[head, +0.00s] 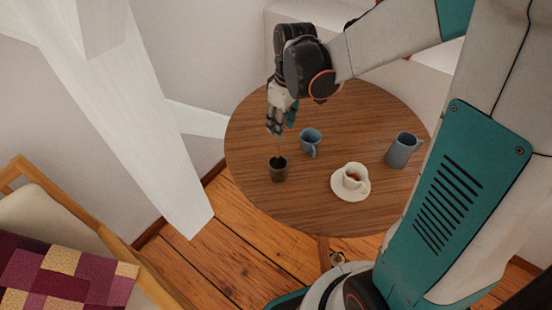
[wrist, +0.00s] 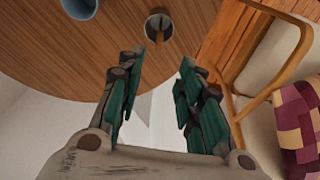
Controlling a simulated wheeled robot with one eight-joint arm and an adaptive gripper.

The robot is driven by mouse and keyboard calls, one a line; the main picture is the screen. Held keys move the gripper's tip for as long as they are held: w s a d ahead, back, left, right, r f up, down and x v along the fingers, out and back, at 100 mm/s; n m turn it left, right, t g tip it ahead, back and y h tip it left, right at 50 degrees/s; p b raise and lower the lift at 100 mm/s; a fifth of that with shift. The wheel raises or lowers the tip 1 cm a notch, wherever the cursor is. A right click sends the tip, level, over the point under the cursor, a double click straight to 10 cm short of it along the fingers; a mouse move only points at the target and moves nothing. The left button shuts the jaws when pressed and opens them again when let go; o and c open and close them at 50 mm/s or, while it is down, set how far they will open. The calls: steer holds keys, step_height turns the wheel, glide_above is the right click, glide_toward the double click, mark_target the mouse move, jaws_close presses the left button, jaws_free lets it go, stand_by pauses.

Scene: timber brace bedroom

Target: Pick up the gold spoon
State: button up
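The gold spoon (head: 279,150) appears as a thin handle standing up out of a small dark cup (head: 278,172) near the left edge of the round wooden table. In the wrist view the spoon (wrist: 160,39) shows inside the cup (wrist: 152,24), just beyond my fingertips. Its lower part is hidden in the cup. My gripper (head: 277,128) hangs above the cup, close to the top of the handle. In the wrist view my gripper (wrist: 162,62) has its fingers spread with nothing between them. I cannot tell whether a finger touches the handle.
On the round table (head: 300,208) are a blue mug (head: 311,141), a grey-blue pitcher (head: 402,151) and a white cup (head: 356,177) on a saucer (head: 346,194). A white timber brace (head: 130,130) rises at left. A wooden chair (head: 75,206) with a patchwork cushion (head: 60,274) stands lower left.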

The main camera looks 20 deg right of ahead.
mark_target(278, 146)
steer(key=f, duration=0.2)
steer(key=f+b, duration=0.1)
steer(key=f, duration=0.2)
steer(key=w+f+b, duration=0.1)
steer(key=f, duration=0.1)
steer(key=shift+a+f, duration=0.25)
steer(key=shift+f, duration=0.1)
steer(key=shift+w+f+b, duration=0.1)
steer(key=shift+f+b, duration=1.35)
steer(key=shift+f, duration=1.2)
steer(key=shift+r, duration=0.1)
steer(key=shift+c, duration=0.5)
jaws_close()
